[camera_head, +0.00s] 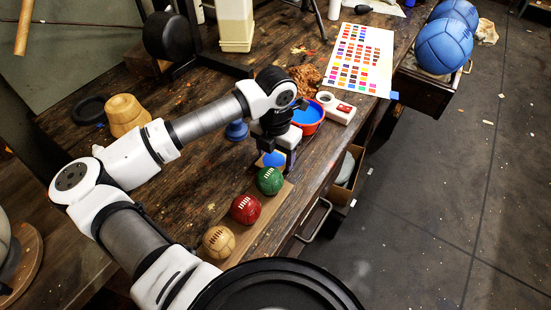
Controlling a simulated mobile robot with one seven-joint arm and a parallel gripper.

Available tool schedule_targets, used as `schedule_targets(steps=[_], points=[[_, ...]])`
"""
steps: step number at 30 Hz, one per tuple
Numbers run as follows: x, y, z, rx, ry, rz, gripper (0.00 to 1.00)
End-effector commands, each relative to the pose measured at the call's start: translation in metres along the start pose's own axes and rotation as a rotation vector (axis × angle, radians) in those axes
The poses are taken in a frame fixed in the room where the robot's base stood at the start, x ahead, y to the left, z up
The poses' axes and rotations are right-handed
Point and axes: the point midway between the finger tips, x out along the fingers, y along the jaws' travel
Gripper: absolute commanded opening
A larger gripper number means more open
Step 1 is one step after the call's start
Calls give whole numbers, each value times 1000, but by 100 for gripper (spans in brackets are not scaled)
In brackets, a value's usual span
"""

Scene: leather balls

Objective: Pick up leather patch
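My arm reaches over the wooden workbench, and my gripper (276,148) points down beyond the green ball. A small flat blue piece (273,159) shows right at the fingertips; it may be the leather patch. I cannot tell whether it is held between the fingers or lies below them. The fingers are small and partly hidden by the gripper's own body. A green ball (269,181), a red ball (246,209) and a tan ball (218,242), all with stitching, stand in a row on a light wooden strip, nearer than the gripper.
The workbench (185,200) also holds a red-rimmed bowl with blue contents (309,115), a white box (340,111), a colour chart (359,60) and a wooden knob-shaped block (126,114). Large blue balls (444,47) sit at the upper right. An open drawer (345,175) juts from the bench's right side.

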Motion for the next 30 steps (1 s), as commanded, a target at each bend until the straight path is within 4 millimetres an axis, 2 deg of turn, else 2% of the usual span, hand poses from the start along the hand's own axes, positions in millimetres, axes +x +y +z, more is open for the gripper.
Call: schedule_targets(steps=[1, 3, 4, 12, 17, 23, 30], points=[[0, 0, 0, 0, 0, 0, 50], [0, 0, 0, 0, 0, 0, 41], [0, 0, 0, 0, 0, 0, 39], [-2, 0, 0, 0, 0, 0, 39], [-13, 1, 1, -1, -2, 3, 39], [-43, 1, 1, -1, -2, 5, 39], [-100, 1, 1, -1, -3, 5, 39]])
